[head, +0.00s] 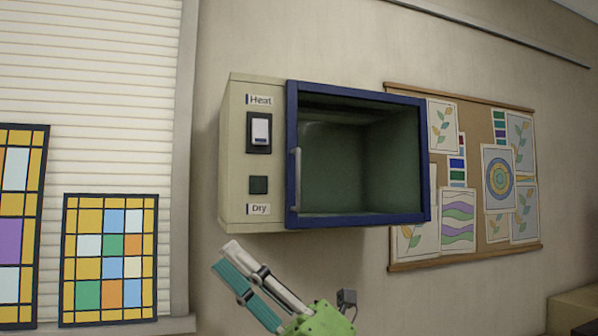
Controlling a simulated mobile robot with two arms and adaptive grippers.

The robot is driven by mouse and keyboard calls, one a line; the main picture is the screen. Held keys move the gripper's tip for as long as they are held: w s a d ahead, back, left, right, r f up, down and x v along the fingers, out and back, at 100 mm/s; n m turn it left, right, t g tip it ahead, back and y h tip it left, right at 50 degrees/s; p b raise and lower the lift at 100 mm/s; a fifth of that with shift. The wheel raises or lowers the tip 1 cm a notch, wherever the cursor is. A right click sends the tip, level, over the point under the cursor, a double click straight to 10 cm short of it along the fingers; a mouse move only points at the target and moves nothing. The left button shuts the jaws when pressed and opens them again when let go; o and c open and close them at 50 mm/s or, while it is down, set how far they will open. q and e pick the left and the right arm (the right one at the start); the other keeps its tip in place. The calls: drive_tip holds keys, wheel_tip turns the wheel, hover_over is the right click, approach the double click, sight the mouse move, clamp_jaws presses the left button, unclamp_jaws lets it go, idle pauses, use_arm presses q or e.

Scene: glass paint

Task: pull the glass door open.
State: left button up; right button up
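A cream wall-mounted oven (233,150) stands out from the wall in the middle of the head view. Its glass door (291,115) has a dark blue frame and looks closed against the front. Through the glass I see a dark green, empty-looking interior. A slim grey vertical handle (296,180) sits on the left side of the door frame. My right gripper (227,258), with a green body and teal and pale fingers, is below the oven, left of and lower than the handle, apart from it. Its fingers point up and left; their gap is unclear. My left gripper is out of view.
Stained-glass panels (109,258) stand at the left before a white blind. A corkboard (465,180) with pictures hangs at the right. Space in front of the door looks clear.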

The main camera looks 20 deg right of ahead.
drive_tip(key=s+a+r+n+g+h, duration=0.1)
drive_tip(key=s+a+r+n+g, duration=0.2)
drive_tip(key=n, duration=0.4)
drive_tip(key=m+t+h, duration=0.4)
drive_tip(key=t+h, duration=0.4)
drive_tip(key=h, duration=1)
approach(300, 171)
drive_tip(key=w+p, duration=0.2)
drive_tip(key=w, duration=0.1)
drive_tip(key=w+a+p, duration=0.1)
drive_tip(key=w+p, duration=0.1)
drive_tip(key=w, duration=0.1)
drive_tip(key=w+a+p, duration=0.1)
drive_tip(key=w+p, duration=0.1)
drive_tip(key=w, duration=0.1)
drive_tip(key=shift+w+r, duration=0.25)
drive_tip(key=shift+w+f+p, duration=0.1)
drive_tip(key=shift+w+p, duration=0.25)
drive_tip(key=shift+w, duration=0.15)
clamp_jaws()
